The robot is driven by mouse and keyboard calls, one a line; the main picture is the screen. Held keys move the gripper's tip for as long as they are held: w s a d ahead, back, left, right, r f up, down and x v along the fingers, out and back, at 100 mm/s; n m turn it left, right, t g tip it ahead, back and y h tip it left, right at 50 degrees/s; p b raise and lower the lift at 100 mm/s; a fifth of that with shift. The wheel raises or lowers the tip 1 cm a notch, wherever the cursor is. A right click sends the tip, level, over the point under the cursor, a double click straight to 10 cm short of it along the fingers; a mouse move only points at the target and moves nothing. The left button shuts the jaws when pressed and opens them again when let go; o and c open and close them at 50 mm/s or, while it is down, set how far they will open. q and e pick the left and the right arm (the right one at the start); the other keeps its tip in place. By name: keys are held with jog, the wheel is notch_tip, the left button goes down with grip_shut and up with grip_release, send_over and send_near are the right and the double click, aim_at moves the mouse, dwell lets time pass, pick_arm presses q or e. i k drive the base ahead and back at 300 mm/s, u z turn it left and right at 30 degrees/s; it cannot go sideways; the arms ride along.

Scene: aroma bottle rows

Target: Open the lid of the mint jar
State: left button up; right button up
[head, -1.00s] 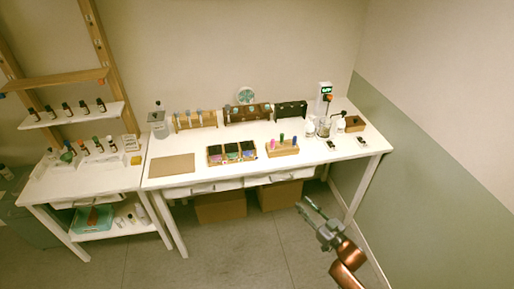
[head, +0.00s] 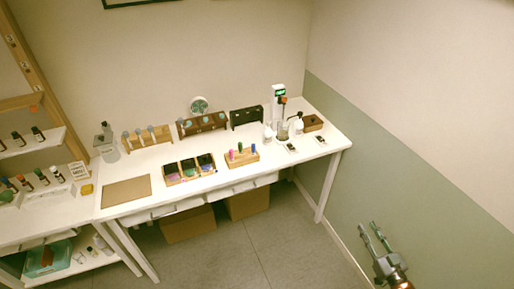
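I cannot tell which container is the mint jar; no label is readable at this size. A clear jar (head: 107,150) with a grey top stands at the back left corner of the white table. A wooden box (head: 190,170) with three compartments, holding small coloured items, sits at the table's front middle. My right gripper (head: 369,224) is at the lower right, off the table and far from these containers. Its two fingers are apart with nothing between them. My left gripper is out of view.
The white table (head: 240,185) also bears wooden racks (head: 147,139), a block (head: 241,157) with coloured bottles, a brown mat (head: 126,191) and a device with a green display (head: 279,94). A wall (head: 420,200) rises at the right.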

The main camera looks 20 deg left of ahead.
aim_at(188, 164)
jog(key=i, duration=0.4)
jog(key=u, duration=1.9)
jog(key=i, duration=0.5)
jog(key=z, duration=0.05)
